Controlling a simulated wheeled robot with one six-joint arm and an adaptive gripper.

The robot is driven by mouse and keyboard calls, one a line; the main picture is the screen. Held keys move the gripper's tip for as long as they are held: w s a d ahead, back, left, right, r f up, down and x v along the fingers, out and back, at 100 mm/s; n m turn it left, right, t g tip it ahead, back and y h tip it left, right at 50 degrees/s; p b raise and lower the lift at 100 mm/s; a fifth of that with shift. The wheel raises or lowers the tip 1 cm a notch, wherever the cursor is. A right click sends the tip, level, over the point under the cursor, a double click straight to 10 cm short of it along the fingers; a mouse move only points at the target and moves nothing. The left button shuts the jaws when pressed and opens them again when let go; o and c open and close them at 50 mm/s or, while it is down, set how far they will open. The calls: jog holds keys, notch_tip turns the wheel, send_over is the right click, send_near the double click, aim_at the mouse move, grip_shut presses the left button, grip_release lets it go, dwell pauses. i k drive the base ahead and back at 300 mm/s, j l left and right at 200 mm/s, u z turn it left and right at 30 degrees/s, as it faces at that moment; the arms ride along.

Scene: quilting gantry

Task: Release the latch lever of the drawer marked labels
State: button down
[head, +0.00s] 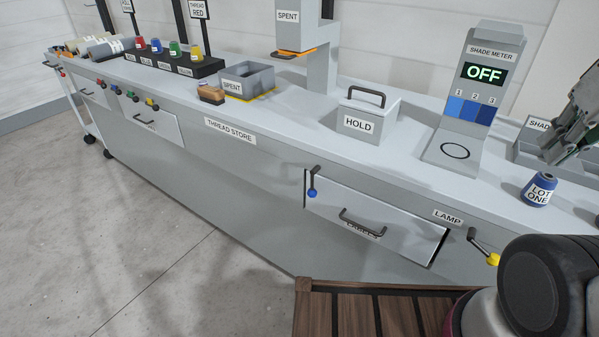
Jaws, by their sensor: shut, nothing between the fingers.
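The drawer marked labels (400,236) is in the front of the counter, right of centre. Its dark handle (362,222) partly covers its label. Dark gaps show at the drawer's sides, and I cannot tell whether it stands slightly out. The latch lever (313,185) is at the drawer's upper left corner; its blue knob hangs down from a dark pivot, in front of the drawer's face. My gripper (550,156) is at the right edge, above the counter top near the shade meter, far from the lever. It is shut and holds nothing visible.
A blue LOT ONE spool (539,190) stands below my gripper. The shade meter (473,100) reads OFF. A lidded HOLD box (366,115) stands above the drawer. A yellow-knobbed lever (487,250) is by the LAMP label. The floor at left is clear.

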aim_at(312, 192)
jog(key=i+j, duration=0.1)
jog(key=j, duration=0.3)
jog(key=i+j, duration=0.15)
jog(key=j, duration=0.25)
jog(key=i+j, duration=0.1)
jog(key=j, duration=0.3)
jog(key=k+l+u, duration=0.2)
jog(key=i, duration=0.1)
